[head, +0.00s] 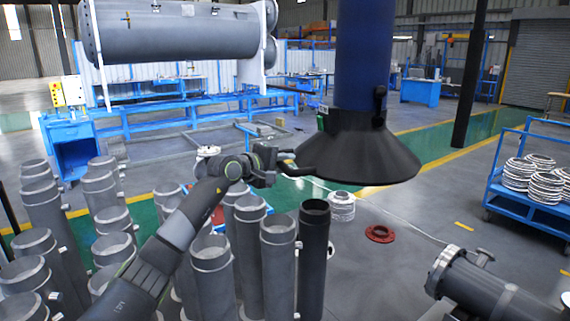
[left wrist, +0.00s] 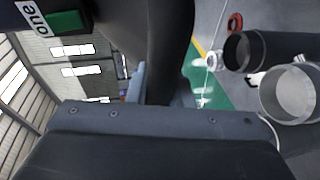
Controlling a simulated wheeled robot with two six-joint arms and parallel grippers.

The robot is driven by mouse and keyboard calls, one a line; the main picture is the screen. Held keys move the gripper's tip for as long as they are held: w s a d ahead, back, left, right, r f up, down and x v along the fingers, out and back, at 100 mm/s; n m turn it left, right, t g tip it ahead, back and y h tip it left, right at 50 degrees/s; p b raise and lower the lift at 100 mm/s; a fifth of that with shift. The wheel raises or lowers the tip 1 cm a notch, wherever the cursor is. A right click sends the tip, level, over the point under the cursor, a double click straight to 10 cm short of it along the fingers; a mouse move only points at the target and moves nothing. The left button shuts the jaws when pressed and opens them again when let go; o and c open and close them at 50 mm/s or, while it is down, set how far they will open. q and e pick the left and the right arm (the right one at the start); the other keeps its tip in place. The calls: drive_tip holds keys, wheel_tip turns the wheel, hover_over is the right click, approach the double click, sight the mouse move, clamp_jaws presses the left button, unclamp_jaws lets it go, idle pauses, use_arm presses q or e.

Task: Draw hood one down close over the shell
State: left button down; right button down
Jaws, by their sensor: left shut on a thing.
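Hood one is a wide black cone (head: 360,150) on a thick blue duct (head: 362,55), hanging at the upper middle of the head view. My left gripper (head: 288,163) is at the hood's left side, shut on its dark handle (head: 305,168). In the left wrist view the dark handle (left wrist: 170,45) runs down between the jaws, beside a green block (left wrist: 68,22) and a label reading "one" (left wrist: 14,20). The flanged grey shell (head: 490,290) lies at the lower right, well below and right of the hood, apart from it. My right gripper is not in view.
Several upright grey pipes (head: 212,265) crowd the lower left, under my left arm. A red ring (head: 380,234) and a stack of pale flanges (head: 341,207) lie on the floor. A blue cart (head: 530,205) with flange stacks stands right.

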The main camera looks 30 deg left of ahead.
use_arm(q)
wheel_tip(320, 180, down, 8)
drive_tip(key=b, duration=0.6)
drive_tip(key=shift+r, duration=0.25)
drive_tip(key=c, duration=1.3)
unclamp_jaws()
drive_tip(key=shift+r, duration=0.1)
drive_tip(key=b+v, duration=1.6)
drive_tip(key=v, duration=0.1)
drive_tip(key=shift+s, duration=0.2)
